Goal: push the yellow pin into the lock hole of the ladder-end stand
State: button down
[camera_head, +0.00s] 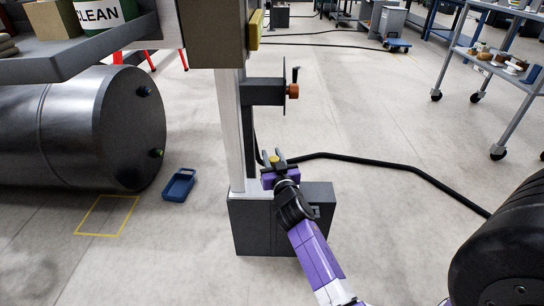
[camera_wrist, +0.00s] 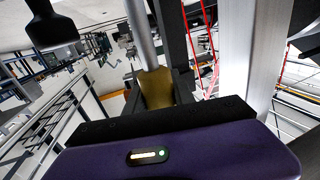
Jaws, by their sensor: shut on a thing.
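The yellow pin (camera_head: 274,158) is in my gripper (camera_head: 273,156), which is shut on it beside the post. In the wrist view the pin's yellow grip (camera_wrist: 157,90) sits between the dark fingers, and a silver shaft runs away from it. The stand has a pale upright post (camera_head: 231,130) on a dark grey base (camera_head: 262,235). A dark bracket (camera_head: 262,91) with an orange knob (camera_head: 292,91) juts right from the post, above my gripper. I cannot make out the lock hole, nor whether the shaft touches the stand.
A dark cylindrical float (camera_head: 75,125) lies at the left under a grey shelf (camera_head: 75,62). A blue tray (camera_head: 179,186) and a yellow floor outline (camera_head: 105,215) are on the floor nearby. A black cable (camera_head: 370,161) runs right. A wheeled cart (camera_head: 505,75) stands at upper right.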

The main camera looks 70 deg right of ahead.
jog(key=shift+f+b, duration=1.9)
jog(key=shift+f, duration=0.35)
jog(key=shift+f, duration=1.05)
jog(key=c, duration=1)
grip_release()
jog(key=shift+f, duration=0.1)
jog(key=v, duration=0.7)
jog(key=shift+s+a, duration=0.25)
jog(key=shift+a, duration=0.1)
